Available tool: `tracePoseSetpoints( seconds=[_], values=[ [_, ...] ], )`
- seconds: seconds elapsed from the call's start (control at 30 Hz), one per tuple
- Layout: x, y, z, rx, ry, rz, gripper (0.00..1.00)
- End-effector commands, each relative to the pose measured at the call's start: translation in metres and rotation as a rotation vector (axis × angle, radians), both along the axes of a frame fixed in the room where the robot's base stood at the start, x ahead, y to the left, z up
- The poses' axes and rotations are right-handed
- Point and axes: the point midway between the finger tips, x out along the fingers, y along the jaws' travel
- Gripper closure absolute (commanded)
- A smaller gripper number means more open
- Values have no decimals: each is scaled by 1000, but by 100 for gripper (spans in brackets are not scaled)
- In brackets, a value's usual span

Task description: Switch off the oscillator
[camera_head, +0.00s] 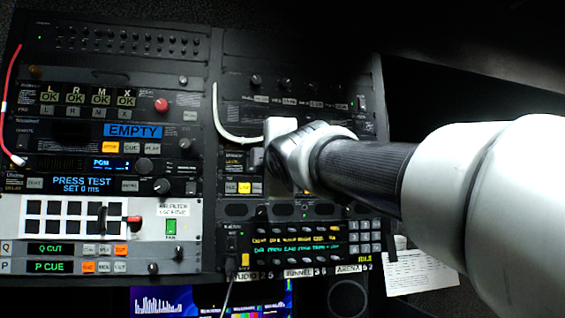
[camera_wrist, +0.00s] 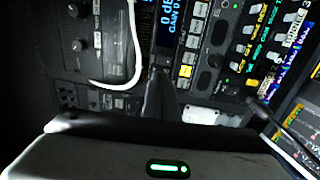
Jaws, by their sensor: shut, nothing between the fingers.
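No label that I can read marks the oscillator, so I cannot tell for sure which unit it is. In the wrist view my gripper (camera_wrist: 160,80) is shut and empty, its dark fingers pointing at the rack panel beside a blue display (camera_wrist: 170,22) reading 0 dB GAIN. A lit yellow button (camera_wrist: 185,71) is just right of the fingertips. The yellow button (camera_head: 244,187) also shows in the head view, left of my gripper (camera_head: 276,160). My arm hides much of that unit there. I cannot tell whether the fingertips touch the panel.
A white cable (camera_head: 230,135) curves across the rack near my gripper. A red cable (camera_head: 10,85) hangs at the far left. A white panel with a green switch (camera_head: 171,227) labelled FAN is at lower left. A keypad unit with text rows (camera_head: 300,245) is below my gripper.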

Motion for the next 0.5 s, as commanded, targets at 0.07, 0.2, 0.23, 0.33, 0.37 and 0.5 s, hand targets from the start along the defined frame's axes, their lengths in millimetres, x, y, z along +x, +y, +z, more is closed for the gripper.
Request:
tracePoseSetpoints(
  seconds=[0.07, 0.2, 0.23, 0.33, 0.37, 0.5],
  values=[
    [16, 3, 0, 1, 3, -1, 100],
    [45, 13, 4, 2, 4, 1, 100],
    [52, 15, 5, 3, 5, 1, 100],
    [72, 20, 9, 4, 4, 2, 100],
    [77, 23, 10, 3, 3, 2, 100],
    [99, 28, 13, 3, 4, 1, 100]
  ],
)
